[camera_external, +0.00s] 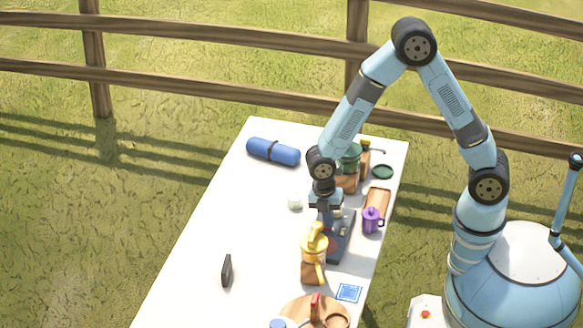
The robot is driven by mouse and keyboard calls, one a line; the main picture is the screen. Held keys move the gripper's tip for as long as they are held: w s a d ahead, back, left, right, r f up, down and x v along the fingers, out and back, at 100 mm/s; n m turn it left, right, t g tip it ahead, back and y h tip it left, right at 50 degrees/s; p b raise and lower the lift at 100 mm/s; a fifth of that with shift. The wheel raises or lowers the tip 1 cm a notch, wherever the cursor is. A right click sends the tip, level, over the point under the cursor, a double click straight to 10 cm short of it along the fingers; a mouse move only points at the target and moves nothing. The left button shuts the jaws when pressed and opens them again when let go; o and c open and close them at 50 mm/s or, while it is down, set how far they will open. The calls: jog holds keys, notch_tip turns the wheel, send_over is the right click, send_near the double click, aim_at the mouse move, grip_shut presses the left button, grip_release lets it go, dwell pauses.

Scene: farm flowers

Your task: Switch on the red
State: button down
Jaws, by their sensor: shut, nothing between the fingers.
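A dark grey-blue panel (342,240) lies on the white table near its right edge. A dull reddish patch shows at its lower left, partly hidden by a yellow pot. Small light parts show on the panel's right side, too small to make out. My gripper (326,209) points down at the panel's upper left end, shut and empty. I cannot tell whether its fingertips touch the panel. No lit switch can be made out.
A yellow pot (314,243) stands close to the panel, with a purple mug (371,220) on its right. A green pot (350,157) stands behind my wrist. A blue roll (273,151) lies far left. The table's left middle is mostly clear.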

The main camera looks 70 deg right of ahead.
jog(key=shift+s+f, duration=0.1)
jog(key=shift+f, duration=0.3)
jog(key=shift+r, duration=0.5)
notch_tip(320, 180, up, 14)
jog(key=s+f, duration=0.1)
jog(key=s, duration=0.1)
jog(key=s+d+r+m+t, duration=0.3)
jog(key=s+d+r+m, duration=0.4)
jog(key=s+r+m, duration=0.2)
jog(key=s+d+r+m+t, duration=0.4)
jog(key=s+d+r+m, duration=0.3)
jog(key=s+r+m, duration=0.2)
jog(key=shift+s+d+r, duration=0.2)
jog(key=shift+s+r, duration=0.6)
jog(key=shift+s, duration=0.45)
